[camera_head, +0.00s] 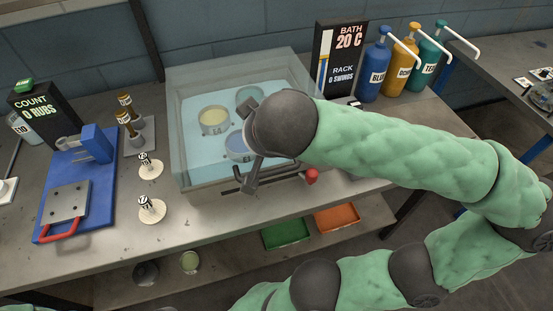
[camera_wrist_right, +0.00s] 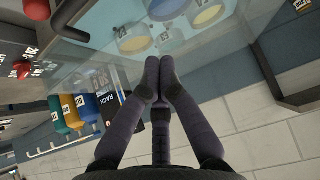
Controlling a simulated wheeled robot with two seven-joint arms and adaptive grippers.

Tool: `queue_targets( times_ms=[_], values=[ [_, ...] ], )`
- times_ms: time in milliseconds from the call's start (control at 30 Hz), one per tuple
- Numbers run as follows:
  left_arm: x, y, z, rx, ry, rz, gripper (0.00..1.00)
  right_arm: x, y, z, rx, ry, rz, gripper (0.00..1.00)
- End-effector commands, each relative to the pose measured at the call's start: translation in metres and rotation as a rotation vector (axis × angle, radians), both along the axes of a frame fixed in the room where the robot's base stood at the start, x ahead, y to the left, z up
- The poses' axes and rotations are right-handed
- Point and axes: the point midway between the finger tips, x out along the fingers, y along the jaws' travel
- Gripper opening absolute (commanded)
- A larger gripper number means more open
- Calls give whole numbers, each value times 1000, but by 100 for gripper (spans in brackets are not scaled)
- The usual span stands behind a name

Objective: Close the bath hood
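The bath (camera_head: 182,135) is a grey-rimmed tank on the bench with pale blue liquid and several round cups in it. Its clear hood (camera_head: 240,68) shows as a see-through panel around and over the tank; I cannot tell its exact angle. In the wrist view the glass (camera_wrist_right: 215,60) is above and beyond the fingertips. Contact with the hood is unclear. My left gripper is out of view.
A sign (camera_head: 340,55) reads BATH 20 C. Blue (camera_head: 374,75), orange (camera_head: 403,68) and teal (camera_head: 430,62) pump bottles stand right of it. A red knob (camera_head: 312,177) sits at the bath's front right. A blue rub tester (camera_head: 78,185) is on the left.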

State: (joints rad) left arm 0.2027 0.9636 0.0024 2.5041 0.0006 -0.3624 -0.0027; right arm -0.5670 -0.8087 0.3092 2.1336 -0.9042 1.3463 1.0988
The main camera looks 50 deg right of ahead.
Motion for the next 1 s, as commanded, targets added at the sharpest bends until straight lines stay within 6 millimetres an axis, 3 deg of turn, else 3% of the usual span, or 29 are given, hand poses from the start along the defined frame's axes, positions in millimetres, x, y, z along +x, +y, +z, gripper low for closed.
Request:
queue_targets(
  times_ms=[1000],
  values=[
    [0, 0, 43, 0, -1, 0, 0, -70, 40, 22, 3, -7, 9, 0]
  ],
)
